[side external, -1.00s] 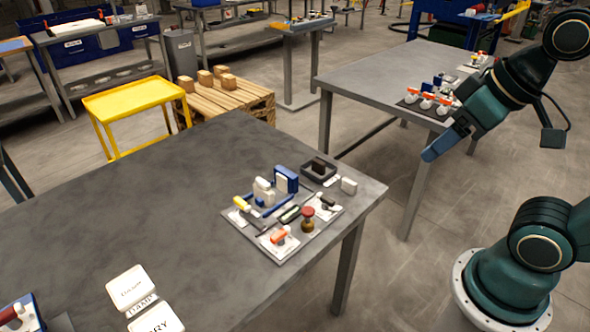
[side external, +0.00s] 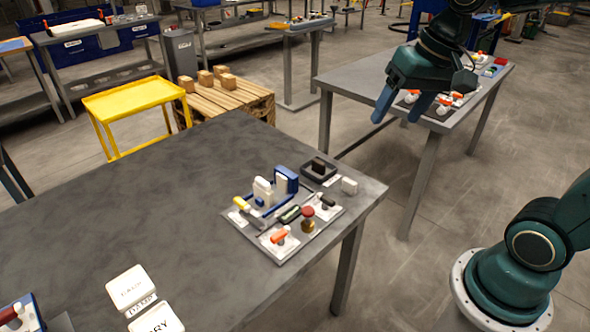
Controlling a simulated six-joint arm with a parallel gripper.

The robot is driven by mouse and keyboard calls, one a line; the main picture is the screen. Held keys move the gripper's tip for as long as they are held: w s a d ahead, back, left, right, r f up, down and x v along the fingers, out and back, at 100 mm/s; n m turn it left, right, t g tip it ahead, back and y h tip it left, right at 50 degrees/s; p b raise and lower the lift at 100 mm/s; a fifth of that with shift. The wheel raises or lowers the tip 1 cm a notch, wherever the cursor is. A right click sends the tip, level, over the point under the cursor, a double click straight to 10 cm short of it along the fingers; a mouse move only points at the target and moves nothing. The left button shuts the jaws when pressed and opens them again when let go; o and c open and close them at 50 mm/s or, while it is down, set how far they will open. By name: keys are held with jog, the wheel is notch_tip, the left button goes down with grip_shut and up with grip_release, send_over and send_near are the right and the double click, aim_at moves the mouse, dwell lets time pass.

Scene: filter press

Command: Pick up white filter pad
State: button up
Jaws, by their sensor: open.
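A small press with blue end parts (side external: 291,175) and white upright blocks (side external: 263,190) stands on a grey board (side external: 282,252) on the front table. A small white block (side external: 349,186) lies on the tabletop just right of the dark tray; I cannot tell if it or a white piece in the press is the filter pad. My gripper (side external: 402,106) is open, with its two blue fingers apart and pointing down. It is empty, high above and beyond the front table's right end, well apart from the press and the white block.
A dark tray (side external: 333,182) with a brown block sits behind the board. Orange, yellow and black-handled valves and a red knob (side external: 308,212) crowd the board. Two white labelled plates (side external: 130,287) lie at the front left. The table's middle is clear. Another table (side external: 350,85) stands behind.

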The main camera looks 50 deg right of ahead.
jog(key=w+d+f+m+g, duration=0.1)
jog(key=w+d+f+m, duration=0.15)
jog(key=w, duration=0.35)
jog(key=m+g+y, duration=0.2)
jog(key=m+y, duration=0.1)
jog(key=m, duration=0.4)
send_over(351, 180)
jog(key=s, duration=0.2)
notch_tip(351, 180, down, 9)
jog(key=w+d+f+m+y, duration=0.1)
jog(key=w+d+f+m, duration=0.1)
jog(key=d+f, duration=0.3)
notch_tip(351, 180, down, 3)
jog(key=shift+d+f+m+g, duration=0.1)
jog(key=shift+d+m+g, duration=0.15)
jog(key=shift+m, duration=0.5)
jog(key=shift+w, duration=0.1)
jog(key=shift+x, duration=4.3)
jog(key=shift+x, duration=2.65)
